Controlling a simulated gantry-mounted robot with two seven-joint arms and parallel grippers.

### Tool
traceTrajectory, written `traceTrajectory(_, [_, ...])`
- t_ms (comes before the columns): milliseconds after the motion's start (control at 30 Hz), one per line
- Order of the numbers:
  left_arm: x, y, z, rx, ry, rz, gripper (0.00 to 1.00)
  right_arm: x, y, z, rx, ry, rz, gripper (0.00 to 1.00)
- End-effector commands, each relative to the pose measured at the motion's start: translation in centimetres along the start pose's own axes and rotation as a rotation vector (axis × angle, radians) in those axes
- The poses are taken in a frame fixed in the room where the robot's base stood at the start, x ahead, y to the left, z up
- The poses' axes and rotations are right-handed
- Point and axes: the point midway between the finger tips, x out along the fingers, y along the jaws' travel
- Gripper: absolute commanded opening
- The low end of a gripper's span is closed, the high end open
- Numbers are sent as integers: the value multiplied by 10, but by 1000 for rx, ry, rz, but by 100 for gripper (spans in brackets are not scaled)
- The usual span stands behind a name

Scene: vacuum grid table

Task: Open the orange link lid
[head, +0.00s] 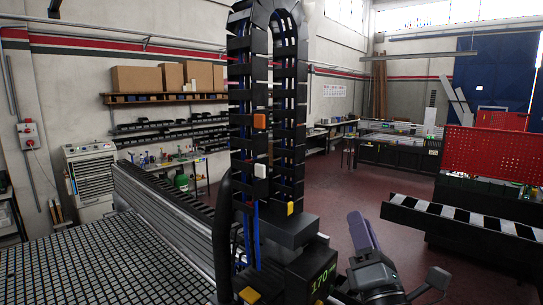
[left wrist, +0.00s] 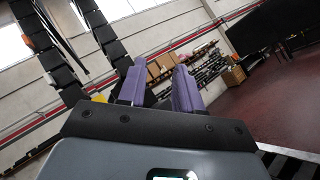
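The orange link lid (head: 260,121) is a small orange block on the left strand of a tall black cable chain (head: 238,90) in the middle of the head view. It looks shut on its link. In the left wrist view a small orange patch (left wrist: 28,41) shows on the chain at the upper left. My left gripper (head: 363,232), with purple fingers, is low and right of the chain in the head view, well apart from the lid. In the left wrist view its two fingers (left wrist: 158,88) stand apart with nothing between them. My right gripper is in neither view.
A white lid (head: 260,170) and a yellow lid (head: 290,208) sit lower on the chain. A black machine block with a green "170" display (head: 321,280) stands below. The grid table (head: 90,265) is at the lower left. A striped conveyor (head: 465,220) lies at the right.

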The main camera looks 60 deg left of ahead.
Motion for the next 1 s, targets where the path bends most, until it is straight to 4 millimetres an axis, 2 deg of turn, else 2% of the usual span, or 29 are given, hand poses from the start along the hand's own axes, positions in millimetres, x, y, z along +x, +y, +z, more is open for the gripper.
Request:
traceTrajectory(33, [17, 40, 15, -97, 80, 81, 34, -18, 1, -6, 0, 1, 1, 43])
traceTrajectory(100, [25, 79, 20, -212, 179, 192, 34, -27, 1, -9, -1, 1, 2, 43])
traceTrajectory(200, [29, 126, 26, -336, 287, 331, 34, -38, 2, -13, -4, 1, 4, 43])
traceTrajectory(300, [27, 159, 30, -418, 356, 438, 34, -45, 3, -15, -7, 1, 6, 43])
traceTrajectory(400, [23, 180, 33, -464, 396, 508, 34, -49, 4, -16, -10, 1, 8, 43])
traceTrajectory(567, [26, 196, 32, -492, 421, 552, 34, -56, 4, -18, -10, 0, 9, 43])
traceTrajectory(1000, [76, 223, 0, -491, 423, 554, 34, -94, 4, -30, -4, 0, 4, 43])
